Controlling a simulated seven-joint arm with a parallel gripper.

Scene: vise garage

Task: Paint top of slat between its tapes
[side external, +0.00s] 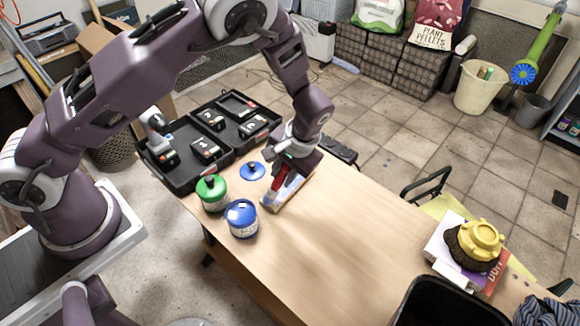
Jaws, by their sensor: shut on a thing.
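My gripper (285,165) is shut on a red-handled tool (278,179), which looks like a paint brush, pointing down over the slat. The slat (273,206) is a short wooden piece lying on the bench, directly below my gripper. Pale and bluish areas show on it, but I cannot tell tape from paint at this size. The brush tip is too small to make out, so I cannot tell whether it touches the slat. A blue paint pot (242,219) stands to the left of the slat, and a blue lid (252,171) lies on the bench behind it.
A green pot (211,192) stands beside the blue one. A black open tool case (185,160) with power tools fills the bench's far left. The bench (335,235) is clear to the right of the slat, up to a yellow-topped brown object (475,243) on books.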

